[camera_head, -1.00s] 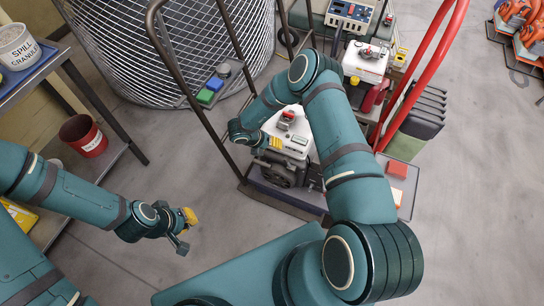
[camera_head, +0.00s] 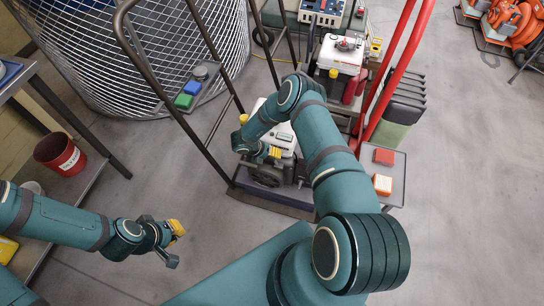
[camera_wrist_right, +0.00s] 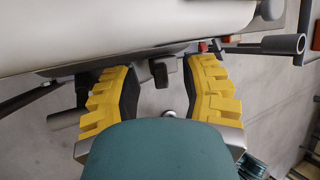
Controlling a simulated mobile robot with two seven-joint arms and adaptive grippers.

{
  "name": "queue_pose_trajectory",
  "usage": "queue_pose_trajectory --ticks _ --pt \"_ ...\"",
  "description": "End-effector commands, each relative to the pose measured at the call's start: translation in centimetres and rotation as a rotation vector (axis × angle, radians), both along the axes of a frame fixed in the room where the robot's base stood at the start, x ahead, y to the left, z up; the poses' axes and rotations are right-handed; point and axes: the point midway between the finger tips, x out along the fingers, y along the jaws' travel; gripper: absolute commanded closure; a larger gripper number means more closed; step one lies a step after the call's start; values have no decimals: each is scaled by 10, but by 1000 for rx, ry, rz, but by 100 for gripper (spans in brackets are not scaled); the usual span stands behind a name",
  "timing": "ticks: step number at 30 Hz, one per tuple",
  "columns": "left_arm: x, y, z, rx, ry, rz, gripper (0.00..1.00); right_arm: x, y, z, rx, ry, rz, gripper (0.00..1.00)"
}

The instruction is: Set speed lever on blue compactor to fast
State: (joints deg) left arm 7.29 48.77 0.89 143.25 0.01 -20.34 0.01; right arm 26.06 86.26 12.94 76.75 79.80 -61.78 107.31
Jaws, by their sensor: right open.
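A machine with a pale top and dark lower body (camera_head: 268,174) stands on the cart, partly behind my right forearm. I cannot tell from its visible colour whether it is the blue compactor. My right gripper (camera_head: 266,151) is at its near left side. In the right wrist view my right gripper (camera_wrist_right: 160,78) is open, its yellow-padded fingers apart. A small black lever (camera_wrist_right: 159,73) shows between the fingertips, under the pale housing (camera_wrist_right: 130,28); contact cannot be told. My left gripper (camera_head: 174,246) is open and empty over the floor.
A second white-topped machine (camera_head: 341,54) stands behind, beside a red rail (camera_head: 402,62). A dark cart frame (camera_head: 165,78) rises left of my right gripper. A wire cage (camera_head: 85,50) and red bucket (camera_head: 60,154) are at left.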

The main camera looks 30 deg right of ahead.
Motion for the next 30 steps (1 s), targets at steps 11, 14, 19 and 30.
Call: queue_pose_trajectory --ticks 11,14,19,30 --pt "1 0 -4 0 -3 1 100 -1 -9 -14 0 -1 1 56" --pt "1 0 -4 0 -3 1 100 -1 -9 -13 0 -1 1 56" --pt "1 0 -4 0 -3 1 100 -1 -9 -13 0 -1 1 99" --pt "1 0 -4 0 -2 1 100 -1 -10 -13 1 -2 1 100"
